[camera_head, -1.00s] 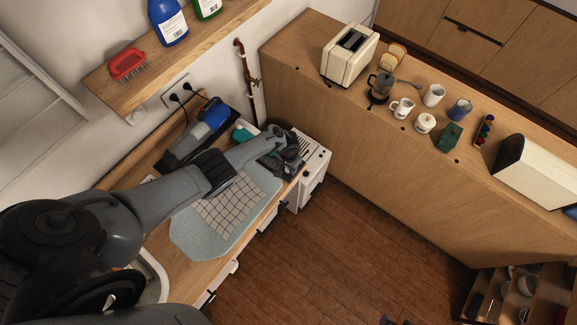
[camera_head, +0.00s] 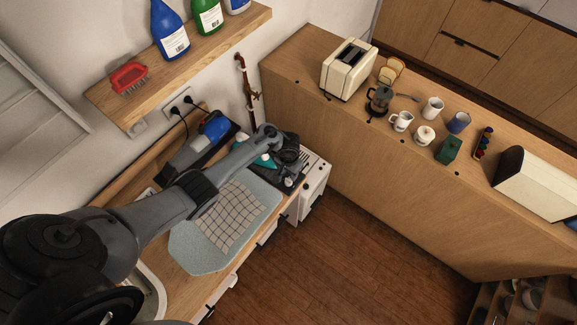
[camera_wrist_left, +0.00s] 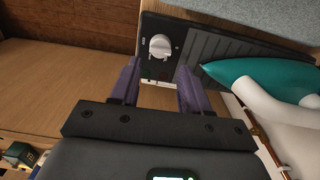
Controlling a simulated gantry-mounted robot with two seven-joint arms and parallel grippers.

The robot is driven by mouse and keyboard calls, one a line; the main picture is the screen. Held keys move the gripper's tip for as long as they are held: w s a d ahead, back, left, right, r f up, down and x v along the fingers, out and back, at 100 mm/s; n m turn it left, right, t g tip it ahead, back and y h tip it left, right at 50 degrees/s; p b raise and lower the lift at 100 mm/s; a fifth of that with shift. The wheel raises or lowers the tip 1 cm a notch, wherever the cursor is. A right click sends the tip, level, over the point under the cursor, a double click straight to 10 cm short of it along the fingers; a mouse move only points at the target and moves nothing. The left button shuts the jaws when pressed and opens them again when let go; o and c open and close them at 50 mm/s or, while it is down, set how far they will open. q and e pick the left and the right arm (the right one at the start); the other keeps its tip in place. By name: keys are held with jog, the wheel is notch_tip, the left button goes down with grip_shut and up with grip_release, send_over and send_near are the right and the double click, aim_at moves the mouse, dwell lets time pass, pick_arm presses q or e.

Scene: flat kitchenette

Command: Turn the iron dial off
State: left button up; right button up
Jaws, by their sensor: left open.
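A white round dial (camera_wrist_left: 160,46) sits on a dark panel (camera_wrist_left: 205,48) in the left wrist view. The teal iron (camera_wrist_left: 255,70), with a white body, lies to the right of the dial; part of it also shows in the head view (camera_head: 264,160). My left gripper (camera_wrist_left: 158,70) is open and empty, its two dark purple fingers reaching toward the panel on either side of the dial's line. The dial appears beyond the fingertips, and I see no contact. In the head view the left gripper (camera_head: 290,162) is over the far end of the counter, its fingers hard to make out.
A pale blue ironing surface (camera_head: 197,250) with a checked cloth (camera_head: 230,215) lies under my left arm. A blue object (camera_head: 214,125) stands near the wall outlet (camera_head: 180,103). A wooden counter (camera_head: 340,120) with a toaster (camera_head: 347,70) rises to the right. The floor between is clear.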

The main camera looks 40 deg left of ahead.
aim_at(288, 180)
pick_arm(q)
notch_tip(288, 180, up, 4)
jog(key=shift+f, duration=0.1)
jog(key=shift+s, duration=0.1)
dwell(0.5)
